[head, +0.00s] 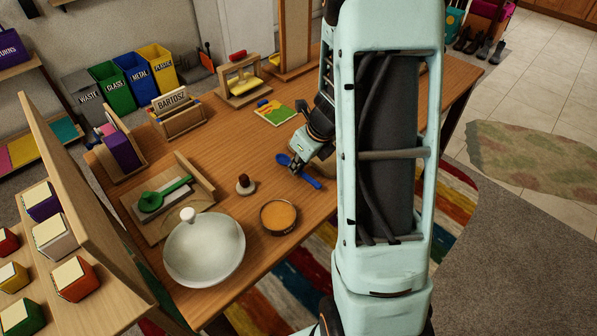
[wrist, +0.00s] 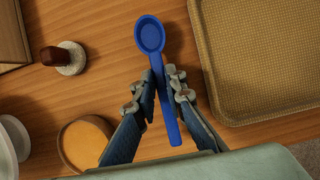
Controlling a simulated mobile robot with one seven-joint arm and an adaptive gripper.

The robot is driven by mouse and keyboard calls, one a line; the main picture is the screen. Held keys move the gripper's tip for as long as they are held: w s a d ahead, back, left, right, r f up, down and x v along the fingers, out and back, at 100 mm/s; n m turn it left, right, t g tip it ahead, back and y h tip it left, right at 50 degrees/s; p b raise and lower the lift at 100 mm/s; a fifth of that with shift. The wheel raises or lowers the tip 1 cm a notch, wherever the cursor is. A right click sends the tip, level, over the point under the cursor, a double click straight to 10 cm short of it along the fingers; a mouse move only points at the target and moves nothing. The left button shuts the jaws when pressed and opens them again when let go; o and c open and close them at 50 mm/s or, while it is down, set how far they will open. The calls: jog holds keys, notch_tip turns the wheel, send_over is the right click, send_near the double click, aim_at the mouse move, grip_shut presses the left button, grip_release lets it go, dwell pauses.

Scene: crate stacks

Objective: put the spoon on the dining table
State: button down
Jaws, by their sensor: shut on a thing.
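The blue spoon (head: 311,182) is at the wooden dining table (head: 330,215), its bowl pointing left and its handle right in the head view. In the wrist view the spoon (wrist: 151,37) has its bowl beyond my fingertips and its handle running back between them. My gripper (head: 295,168) is shut on the handle, with a finger on each side, as the wrist view also shows at the fingertips (wrist: 160,88). The spoon is at or just above the tabletop; I cannot tell whether it touches.
A white lidded pot (head: 205,255), a round orange-brown dish (head: 279,217) and a small brown-knobbed object (head: 245,185) stand nearby. A woven tan tray (wrist: 265,60) lies right of the spoon in the wrist view. A green utensil (head: 165,193) lies on a wooden stand. Bare wood surrounds the spoon.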

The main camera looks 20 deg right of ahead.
jog(key=shift+f, duration=0.85)
jog(key=shift+f, duration=0.15)
jog(key=c, duration=2)
grip_release()
jog(key=shift+d+r, duration=0.1)
jog(key=shift+r, duration=0.25)
jog(key=p+v, duration=0.4)
jog(key=v, duration=0.7)
jog(key=shift+s+r, duration=0.25)
jog(key=shift+s, duration=0.05)
jog(key=shift+d, duration=0.1)
